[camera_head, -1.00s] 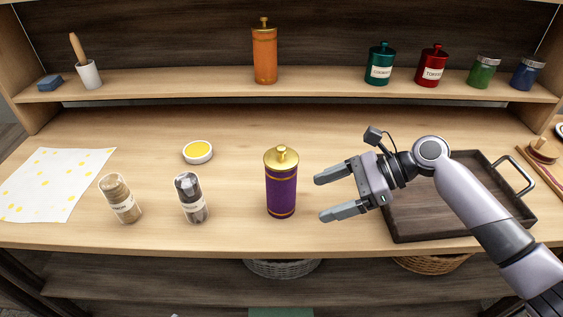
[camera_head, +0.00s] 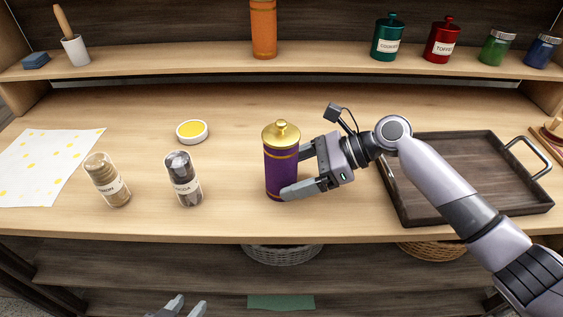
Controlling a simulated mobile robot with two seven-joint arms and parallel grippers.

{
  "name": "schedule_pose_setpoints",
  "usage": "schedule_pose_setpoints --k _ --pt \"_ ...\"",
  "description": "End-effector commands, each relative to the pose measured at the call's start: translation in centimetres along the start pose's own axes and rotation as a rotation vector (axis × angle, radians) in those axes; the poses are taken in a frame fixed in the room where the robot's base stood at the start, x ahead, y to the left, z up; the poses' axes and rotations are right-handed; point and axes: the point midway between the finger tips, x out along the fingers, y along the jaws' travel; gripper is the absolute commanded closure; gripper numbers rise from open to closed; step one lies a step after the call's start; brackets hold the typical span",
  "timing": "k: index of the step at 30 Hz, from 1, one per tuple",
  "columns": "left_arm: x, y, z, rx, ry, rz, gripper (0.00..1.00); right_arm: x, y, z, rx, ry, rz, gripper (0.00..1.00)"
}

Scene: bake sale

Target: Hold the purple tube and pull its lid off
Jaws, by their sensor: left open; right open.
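The purple tube (camera_head: 277,171) stands upright on the counter, with gold bands and a gold knobbed lid (camera_head: 281,133) seated on top. My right gripper (camera_head: 294,174) is open around the tube from the right. One finger passes in front of the tube's lower right side; the other is partly hidden behind it. Whether the fingers touch the tube cannot be told. My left gripper (camera_head: 184,306) shows only its fingertips at the bottom edge, below the counter's front edge, open and empty.
A cinnamon jar (camera_head: 108,181) and a dark spice jar (camera_head: 183,180) stand left of the tube. A yellow-filled dish (camera_head: 192,131) sits behind them. A dark tray (camera_head: 413,218) lies right. The shelf (camera_head: 200,68) holds an orange tube (camera_head: 263,30) and several canisters.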

Motion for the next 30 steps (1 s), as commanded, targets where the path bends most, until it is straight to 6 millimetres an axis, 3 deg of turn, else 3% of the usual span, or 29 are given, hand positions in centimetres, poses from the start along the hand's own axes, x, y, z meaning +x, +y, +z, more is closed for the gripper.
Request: schedule_pose_setpoints --k 6,16,17,19,20,30 --pt "-0.3 -0.4 -0.2 0.005 -0.001 -0.009 0.57 1.5 0.0 0.1 0.001 0.0 0.001 0.17" --pt "-0.1 -0.7 0.4 0.007 -0.009 -0.015 0.57 1.8 0.0 -0.1 0.0 0.001 0.0 0.17" --pt "-0.1 -0.7 0.4 0.007 -0.008 -0.015 0.57 1.8 0.0 -0.1 0.0 0.001 0.0 0.2" --pt "-0.1 -0.7 0.3 0.007 -0.008 -0.015 0.57 1.8 0.0 -0.1 0.0 0.001 0.0 0.43" --pt "-0.2 -0.7 0.3 0.007 -0.007 -0.016 0.57 1.8 0.0 -0.1 0.0 0.001 0.0 0.49" --pt "-0.2 -0.7 0.1 0.006 -0.005 -0.015 0.57 1.8 0.0 -0.1 0.0 0.001 0.0 0.49"
